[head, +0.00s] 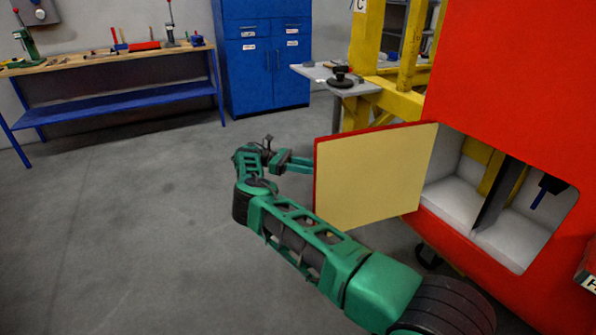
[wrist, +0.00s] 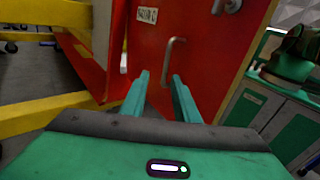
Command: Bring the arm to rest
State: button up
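My green arm reaches out across the middle of the head view, with its wrist bent near the open door. My gripper (wrist: 158,92) shows in the wrist view with its two green fingers apart and nothing between them. In the head view the gripper (head: 300,164) is partly hidden behind the door (head: 375,178). The door has a cream inner side and stands open on the red nosecone (head: 510,70). Its red outer side with a metal handle (wrist: 172,62) shows in the wrist view, beyond the fingertips. The fingers appear apart from the handle.
The open compartment (head: 452,195) has a white interior with a dark divider. A yellow frame (head: 400,100) and a small grey table (head: 325,73) stand behind the door. A blue cabinet (head: 262,65) and a workbench (head: 110,63) are at the back. The floor at left is clear.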

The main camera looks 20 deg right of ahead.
jog(key=shift+w+a, duration=0.15)
jog(key=shift+a, duration=0.1)
dwell(0.4)
